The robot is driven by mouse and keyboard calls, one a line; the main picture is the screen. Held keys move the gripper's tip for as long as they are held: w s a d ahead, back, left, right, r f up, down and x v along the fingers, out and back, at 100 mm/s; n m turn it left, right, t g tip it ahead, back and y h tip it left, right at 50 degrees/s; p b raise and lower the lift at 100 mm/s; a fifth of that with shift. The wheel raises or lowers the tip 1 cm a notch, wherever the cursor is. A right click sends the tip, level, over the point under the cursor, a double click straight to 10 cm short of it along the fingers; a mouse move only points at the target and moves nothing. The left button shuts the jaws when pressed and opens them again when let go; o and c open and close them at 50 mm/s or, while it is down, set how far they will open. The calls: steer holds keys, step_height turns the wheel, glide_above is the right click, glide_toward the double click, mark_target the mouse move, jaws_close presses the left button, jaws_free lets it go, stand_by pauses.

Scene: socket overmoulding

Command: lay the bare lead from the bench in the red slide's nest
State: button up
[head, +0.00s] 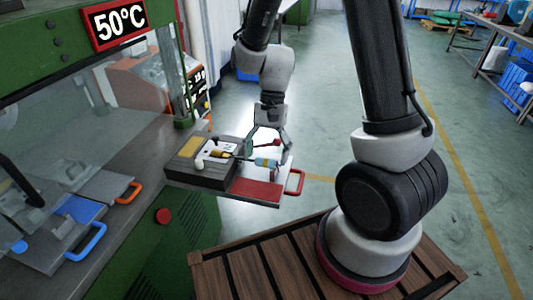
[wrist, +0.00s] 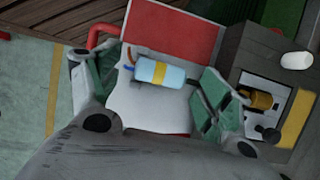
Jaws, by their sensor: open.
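The red slide (head: 255,190) sticks out from the machine bench, with a dark block and pale nest plate on its left part. The bare lead (head: 265,162) shows as a light-blue body with a yellow band; it also shows in the wrist view (wrist: 160,73), with blue and orange wire ends at its left. A brass-coloured piece (wrist: 258,99) lies in the block's pale recess, in line with a dark cord in the head view. My gripper (wrist: 150,95) is open, one finger on each side of the blue body. A finger hides part of the lead; contact cannot be told.
A white peg (wrist: 296,61) stands on the block. The slide has a red handle (head: 297,182). Left on the bench are slides with a blue handle (head: 88,242) and an orange handle (head: 129,193). A red button (head: 163,215) is on the bench front.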

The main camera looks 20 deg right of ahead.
steer(key=v, duration=1.2)
steer(key=s+d+r+n+t+h, duration=0.2)
steer(key=s+d+r+n+t, duration=0.5)
steer(key=s+d+r, duration=0.4)
steer(key=s+d+t, duration=0.1)
steer(key=s, duration=0.3)
steer(key=shift+r+h, duration=0.35)
steer(key=shift+h, duration=0.05)
steer(key=shift+s, duration=0.15)
stand_by(0.3)
